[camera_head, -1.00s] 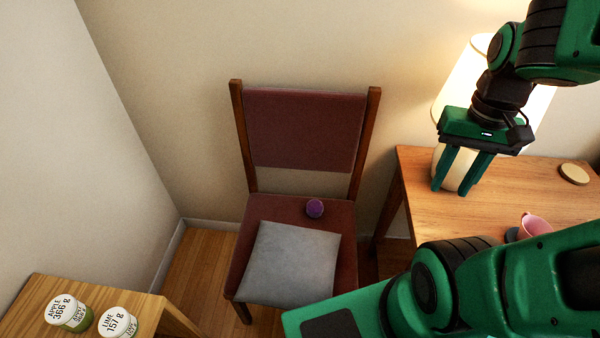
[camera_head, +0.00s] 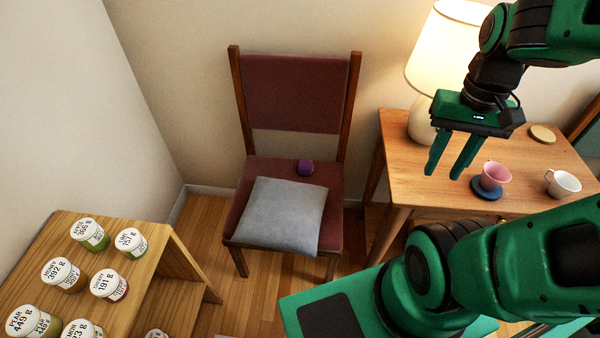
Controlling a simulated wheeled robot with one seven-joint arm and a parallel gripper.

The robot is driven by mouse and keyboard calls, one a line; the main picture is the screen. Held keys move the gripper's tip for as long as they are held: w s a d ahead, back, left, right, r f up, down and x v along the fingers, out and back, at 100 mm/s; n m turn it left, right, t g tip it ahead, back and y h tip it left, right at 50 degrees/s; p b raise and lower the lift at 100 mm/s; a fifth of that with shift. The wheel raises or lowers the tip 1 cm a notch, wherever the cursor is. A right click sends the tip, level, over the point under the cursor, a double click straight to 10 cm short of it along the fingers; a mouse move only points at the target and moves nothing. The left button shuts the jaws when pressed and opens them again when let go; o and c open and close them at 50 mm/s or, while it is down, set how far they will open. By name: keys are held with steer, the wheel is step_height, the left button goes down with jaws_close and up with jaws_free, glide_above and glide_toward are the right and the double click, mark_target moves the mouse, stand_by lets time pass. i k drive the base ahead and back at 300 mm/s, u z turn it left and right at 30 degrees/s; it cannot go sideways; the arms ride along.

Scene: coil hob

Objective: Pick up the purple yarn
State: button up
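The purple yarn (camera_head: 305,167) is a small round ball on the dark red seat of the wooden chair (camera_head: 262,172). It lies near the back of the seat, just behind the grey cushion (camera_head: 283,215). My gripper (camera_head: 446,172) is at the right, well apart from the yarn, in front of the side table in the picture. Its two green fingers point down with a gap between them, and nothing is held.
The wooden side table (camera_head: 405,187) at the right bears a lit lamp (camera_head: 443,50), a pink cup (camera_head: 495,175) on a dark coaster, a white cup (camera_head: 562,183) and a round wooden disc (camera_head: 542,134). A low wooden shelf (camera_head: 150,262) with several labelled jars stands at the left.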

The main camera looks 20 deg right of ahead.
mark_target(305, 168)
steer(key=u, duration=1.65)
steer(key=k, duration=1.35)
steer(key=z, duration=1.3)
steer(key=i, duration=1)
